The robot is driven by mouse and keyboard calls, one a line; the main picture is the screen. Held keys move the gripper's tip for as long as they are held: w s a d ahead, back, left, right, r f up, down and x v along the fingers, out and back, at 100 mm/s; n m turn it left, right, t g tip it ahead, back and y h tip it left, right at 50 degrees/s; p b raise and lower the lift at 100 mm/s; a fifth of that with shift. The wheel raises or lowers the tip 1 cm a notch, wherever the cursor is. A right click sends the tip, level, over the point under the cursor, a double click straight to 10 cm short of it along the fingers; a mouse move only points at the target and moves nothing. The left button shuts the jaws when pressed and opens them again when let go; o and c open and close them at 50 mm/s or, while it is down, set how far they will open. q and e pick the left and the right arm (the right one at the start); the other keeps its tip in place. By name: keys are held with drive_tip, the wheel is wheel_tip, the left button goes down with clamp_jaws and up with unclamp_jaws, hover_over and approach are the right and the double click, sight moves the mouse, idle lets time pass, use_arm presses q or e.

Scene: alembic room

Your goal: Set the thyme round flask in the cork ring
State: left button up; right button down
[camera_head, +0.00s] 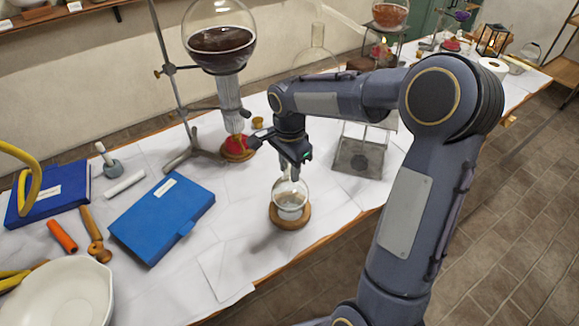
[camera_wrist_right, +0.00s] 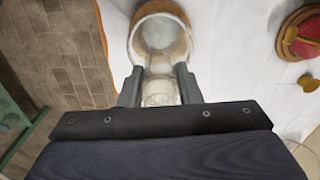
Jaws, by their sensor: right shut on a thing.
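A clear round flask (camera_head: 291,193) with pale contents low in its bowl stands upright at the tan cork ring (camera_head: 290,225), near the table's front edge. My right gripper (camera_head: 291,167) is shut on the flask's neck from above. In the right wrist view the flask's neck (camera_wrist_right: 160,92) is between the two fingers (camera_wrist_right: 159,87), and the bowl lies within the outline of the cork ring (camera_wrist_right: 187,42). I cannot tell whether the bowl rests on the ring or hangs just above it. No thyme label is readable. My left gripper is not in view.
A stand holds a large dark-filled flask (camera_head: 221,45) behind, with a red-topped object (camera_head: 236,145) below it. A blue book (camera_head: 163,216) lies left of the ring, and a white bowl (camera_head: 60,295) at the front left. A metal-framed stand (camera_head: 358,158) is to the right.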

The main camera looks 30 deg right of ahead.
drive_tip(key=shift+f+b, duration=1.4)
drive_tip(key=shift+f, duration=0.35)
idle(3.6)
drive_tip(key=c, duration=0.9)
unclamp_jaws()
drive_tip(key=shift+c, duration=0.2)
drive_tip(key=shift+r+p, duration=2.75)
drive_tip(key=shift+r, duration=0.8)
